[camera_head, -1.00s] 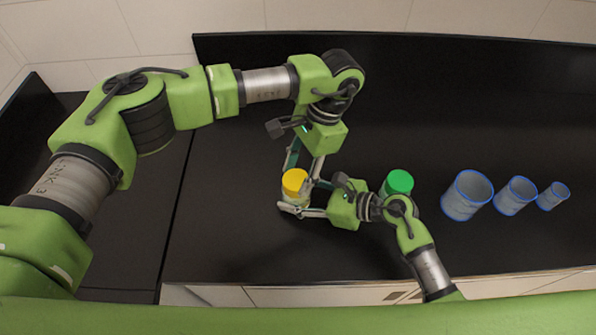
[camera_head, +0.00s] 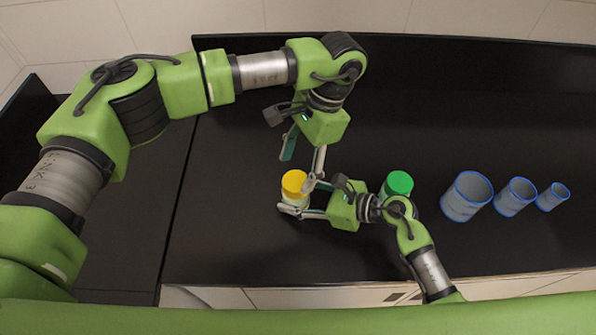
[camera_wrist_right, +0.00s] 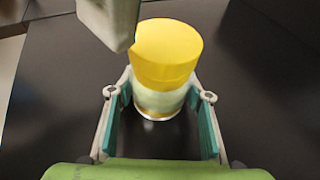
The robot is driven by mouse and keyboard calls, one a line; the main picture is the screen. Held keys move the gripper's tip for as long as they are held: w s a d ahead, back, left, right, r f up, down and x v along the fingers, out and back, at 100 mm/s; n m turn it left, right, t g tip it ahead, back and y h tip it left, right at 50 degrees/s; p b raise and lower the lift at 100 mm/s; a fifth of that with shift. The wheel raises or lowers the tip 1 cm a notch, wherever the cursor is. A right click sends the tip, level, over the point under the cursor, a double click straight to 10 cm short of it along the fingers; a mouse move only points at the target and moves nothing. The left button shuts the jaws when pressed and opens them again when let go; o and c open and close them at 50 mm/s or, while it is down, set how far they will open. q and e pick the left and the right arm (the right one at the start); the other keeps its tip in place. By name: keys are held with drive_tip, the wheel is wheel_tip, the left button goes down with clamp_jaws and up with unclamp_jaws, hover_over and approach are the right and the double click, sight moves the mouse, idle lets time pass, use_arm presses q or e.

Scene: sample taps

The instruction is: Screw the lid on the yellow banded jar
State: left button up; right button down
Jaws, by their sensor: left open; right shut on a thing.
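The yellow banded jar (camera_wrist_right: 159,103) stands upright on the black worktop with the yellow lid (camera_head: 294,182) sitting on its top; the lid also shows in the right wrist view (camera_wrist_right: 168,52). The jar's body is pale, with a thin yellow band near its base. My right gripper (camera_head: 291,209) is shut on the jar's body from the right, below the lid. My left gripper (camera_head: 297,168) is open above and behind the lid, its fingers pointing down. One of its fingers shows close beside the lid at the upper left of the right wrist view. Whether the lid is fully seated is unclear.
A jar with a green lid (camera_head: 398,183) stands just right, partly hidden behind my right arm. Three blue-rimmed grey beakers, large (camera_head: 466,197), medium (camera_head: 515,197) and small (camera_head: 552,197), stand farther right. The black worktop (camera_head: 230,235) is clear at front left.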

use_arm(q)
drive_tip(key=shift+r, duration=0.6)
